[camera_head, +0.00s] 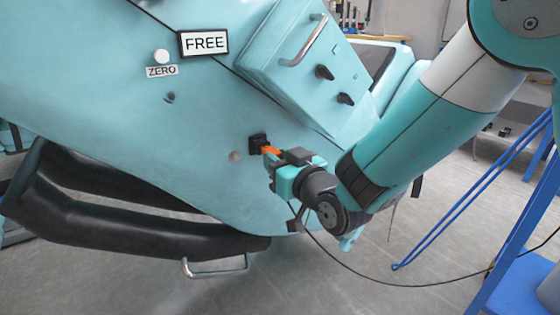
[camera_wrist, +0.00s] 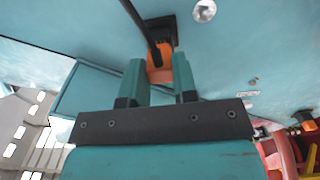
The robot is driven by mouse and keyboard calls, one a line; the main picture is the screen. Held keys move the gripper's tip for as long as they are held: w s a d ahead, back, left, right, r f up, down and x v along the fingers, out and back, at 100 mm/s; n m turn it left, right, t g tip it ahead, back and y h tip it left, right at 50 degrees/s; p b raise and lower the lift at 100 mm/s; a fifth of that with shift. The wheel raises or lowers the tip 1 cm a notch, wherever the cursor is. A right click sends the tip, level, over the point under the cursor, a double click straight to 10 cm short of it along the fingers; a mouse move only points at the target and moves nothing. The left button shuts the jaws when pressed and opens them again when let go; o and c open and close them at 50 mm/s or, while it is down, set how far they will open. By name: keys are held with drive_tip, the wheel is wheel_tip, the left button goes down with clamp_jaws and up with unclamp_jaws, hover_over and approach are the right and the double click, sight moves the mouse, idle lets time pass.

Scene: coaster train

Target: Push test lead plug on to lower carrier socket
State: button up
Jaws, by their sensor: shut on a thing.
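An orange plug (camera_head: 271,151) is between the fingers of my gripper (camera_head: 270,162), which is shut on it. The black socket (camera_head: 257,141) sits on the teal carrier side, right at the plug's far end. In the wrist view the orange plug (camera_wrist: 160,72) shows between the two teal fingertips (camera_wrist: 159,80), with the black socket (camera_wrist: 161,32) just beyond it. A black lead (camera_wrist: 146,35) runs across the plug. I cannot tell whether the plug is touching the socket or how far it is in.
A round metal disc (camera_head: 235,157) is left of the socket. A FREE sign (camera_head: 204,43) and a ZERO label (camera_head: 162,71) are higher up. A panel box with a handle (camera_head: 304,40) is above. A black cable (camera_head: 385,283) hangs to a blue frame (camera_head: 515,285) at right.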

drive_tip(key=shift+w+a, duration=0.4)
drive_tip(key=shift+w, duration=0.2)
idle(0.3)
drive_tip(key=o, duration=1)
drive_tip(key=s+d+g+h, duration=0.2)
drive_tip(key=s+d+g, duration=0.3)
drive_tip(key=s, duration=0.5)
drive_tip(key=s+d+g+h+b, duration=0.1)
drive_tip(key=s+d+g+h, duration=0.1)
drive_tip(key=s+d+g, duration=0.6)
drive_tip(key=s+d+g+h, duration=0.2)
drive_tip(key=s+d, duration=0.1)
drive_tip(key=s, duration=0.9)
wheel_tip(320, 180, up, 37)
drive_tip(key=p, duration=3.7)
drive_tip(key=shift+d+r, duration=0.2)
